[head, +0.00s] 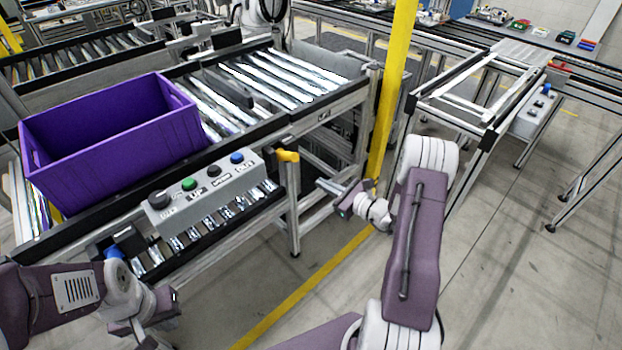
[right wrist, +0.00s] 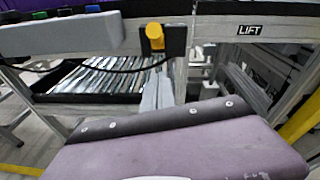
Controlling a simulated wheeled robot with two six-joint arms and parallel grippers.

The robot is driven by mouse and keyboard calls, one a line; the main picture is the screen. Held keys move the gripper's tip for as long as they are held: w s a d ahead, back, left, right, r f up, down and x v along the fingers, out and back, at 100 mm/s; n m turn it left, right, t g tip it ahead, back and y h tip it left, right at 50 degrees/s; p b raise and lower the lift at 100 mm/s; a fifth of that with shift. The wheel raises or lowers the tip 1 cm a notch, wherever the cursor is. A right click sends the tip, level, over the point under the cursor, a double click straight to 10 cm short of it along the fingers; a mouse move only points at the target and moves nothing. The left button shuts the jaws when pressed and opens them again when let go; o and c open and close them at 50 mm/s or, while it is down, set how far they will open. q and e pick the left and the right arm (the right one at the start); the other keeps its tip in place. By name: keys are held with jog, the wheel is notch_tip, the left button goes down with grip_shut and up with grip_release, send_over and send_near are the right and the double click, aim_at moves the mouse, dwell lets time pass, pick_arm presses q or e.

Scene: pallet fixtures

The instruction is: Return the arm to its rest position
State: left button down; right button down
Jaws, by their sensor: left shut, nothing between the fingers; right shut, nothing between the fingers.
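My left gripper (head: 152,318) is low at the left in the head view, in front of the roller conveyor. It is partly hidden by the arm's wrist and holds nothing visible. My right gripper (head: 328,187) is near the middle of the head view, just right of the yellow knob (head: 288,156) on the conveyor's corner post. It is shut and empty, and apart from the knob in the head view. In the right wrist view the yellow knob (right wrist: 155,36) shows ahead, above the purple-grey gripper body.
A purple crate (head: 110,155) sits on the conveyor (head: 335,95). A grey button box (head: 205,195) is on its near edge. A yellow pole (head: 392,90) stands behind my right arm. A frame table (head: 485,85) is at the right. The floor (head: 530,290) at lower right is clear.

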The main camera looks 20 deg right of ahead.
jog(key=shift+s+d+r, duration=0.15)
jog(key=shift+s+r, duration=0.1)
jog(key=shift+s, duration=0.55)
